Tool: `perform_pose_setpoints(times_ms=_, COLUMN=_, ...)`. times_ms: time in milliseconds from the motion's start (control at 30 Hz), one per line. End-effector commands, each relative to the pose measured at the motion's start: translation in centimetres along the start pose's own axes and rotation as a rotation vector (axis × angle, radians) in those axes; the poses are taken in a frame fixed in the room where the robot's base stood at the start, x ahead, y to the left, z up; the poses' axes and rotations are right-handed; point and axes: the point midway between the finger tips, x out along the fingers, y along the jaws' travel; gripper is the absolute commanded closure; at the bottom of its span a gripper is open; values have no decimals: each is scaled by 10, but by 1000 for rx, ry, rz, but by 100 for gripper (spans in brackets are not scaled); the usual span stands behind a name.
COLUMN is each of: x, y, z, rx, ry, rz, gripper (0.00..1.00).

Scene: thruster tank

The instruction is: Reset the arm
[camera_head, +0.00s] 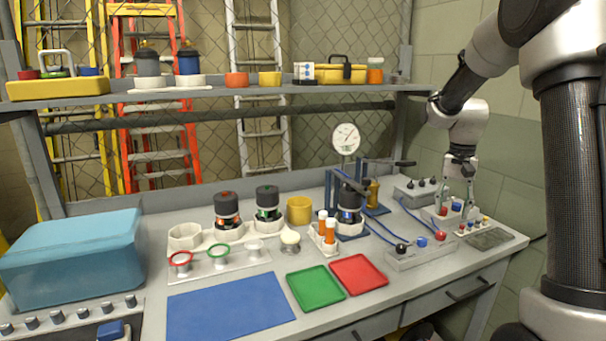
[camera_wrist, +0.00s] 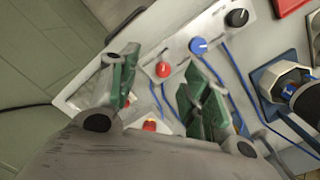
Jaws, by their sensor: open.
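My gripper (camera_head: 456,199) hangs at the right end of the bench, above a small control panel (camera_head: 487,238). Its two fingers point down and stand apart with nothing between them. In the wrist view my gripper (camera_wrist: 157,88) shows green finger pads, spread open. A red knob (camera_wrist: 163,69) and a blue knob (camera_wrist: 198,45) on a white control strip lie beyond the fingertips. A second red knob (camera_wrist: 150,125) shows between the fingers, partly hidden. My arm comes in from the upper right in the head view.
A pressure gauge (camera_head: 346,138) stands beside a clamp frame with a dark canister. Blue hoses (camera_head: 412,218) run to a knob strip (camera_head: 421,249). Red (camera_head: 359,274), green (camera_head: 315,287) and blue (camera_head: 229,307) mats lie in front. A shelf (camera_head: 210,92) spans the back.

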Motion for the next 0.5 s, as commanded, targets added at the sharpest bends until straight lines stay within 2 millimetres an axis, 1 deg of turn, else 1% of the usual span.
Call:
perform_pose_setpoints(times_ms=33, x=-4, y=10, z=22, rx=-69, ry=-4, rz=2, gripper=52)
perform_pose_setpoints(times_ms=267, x=-32, y=39, z=105, rx=-303, ry=39, rz=-12, gripper=52)
perform_pose_setpoints(times_ms=300, x=-38, y=45, z=121, rx=-339, ry=53, rz=-15, gripper=52)
perform_pose_setpoints(times_ms=367, x=-45, y=54, z=146, rx=-393, ry=79, rz=-22, gripper=52)
perform_pose_setpoints(times_ms=400, x=-49, y=60, z=163, rx=-427, ry=100, rz=-27, gripper=52)
perform_pose_setpoints(times_ms=467, x=-54, y=69, z=187, rx=-474, ry=136, rz=-35, gripper=52)
perform_pose_setpoints(times_ms=500, x=-56, y=76, z=203, rx=-500, ry=162, rz=-41, gripper=52)
